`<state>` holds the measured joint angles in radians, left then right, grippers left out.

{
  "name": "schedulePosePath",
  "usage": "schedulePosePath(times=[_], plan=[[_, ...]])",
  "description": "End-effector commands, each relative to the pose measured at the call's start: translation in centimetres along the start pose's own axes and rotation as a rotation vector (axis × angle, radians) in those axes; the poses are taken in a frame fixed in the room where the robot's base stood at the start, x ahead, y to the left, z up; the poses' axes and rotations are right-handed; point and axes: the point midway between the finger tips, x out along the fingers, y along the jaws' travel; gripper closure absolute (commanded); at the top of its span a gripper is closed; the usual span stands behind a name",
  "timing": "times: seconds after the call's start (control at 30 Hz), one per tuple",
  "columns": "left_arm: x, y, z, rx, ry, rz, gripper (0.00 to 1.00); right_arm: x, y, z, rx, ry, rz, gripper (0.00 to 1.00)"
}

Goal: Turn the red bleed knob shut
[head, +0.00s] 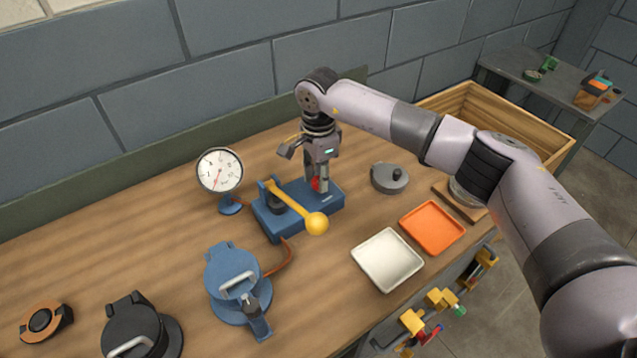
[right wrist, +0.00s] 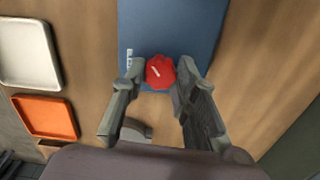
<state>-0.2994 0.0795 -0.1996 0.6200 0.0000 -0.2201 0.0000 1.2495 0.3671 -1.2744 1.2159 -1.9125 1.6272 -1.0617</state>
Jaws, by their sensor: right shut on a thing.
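The red bleed knob (head: 316,184) sits on the right part of a blue pump base (head: 332,193), partly hidden by my right gripper (head: 318,186) in the head view. In the right wrist view the knob (right wrist: 160,72) shows whole, with a pale mark on its top. It lies between the two fingertips of my right gripper (right wrist: 160,78), which is shut on it from both sides. The gripper points down from above. My left gripper is in neither view.
A yellow-knobbed lever (head: 295,203) rises from the pump base close to my gripper. A dial gauge (head: 219,170) and blue casing (head: 232,280) stand left. A grey lidded pot (head: 389,178), white tray (head: 387,260) and orange tray (head: 432,228) lie right.

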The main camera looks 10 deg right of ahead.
Motion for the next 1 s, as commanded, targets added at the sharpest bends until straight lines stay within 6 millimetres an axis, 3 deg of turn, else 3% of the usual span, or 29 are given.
schedulePosePath(times=[0.3, 1.0], plan=[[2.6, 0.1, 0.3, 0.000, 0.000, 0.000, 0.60, 0.2, -0.1, -0.1, 0.302, 0.001, -0.004, 1.00], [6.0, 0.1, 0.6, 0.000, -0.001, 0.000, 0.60, 0.0, -0.1, -0.1, 0.967, 0.000, -0.005, 1.00]])
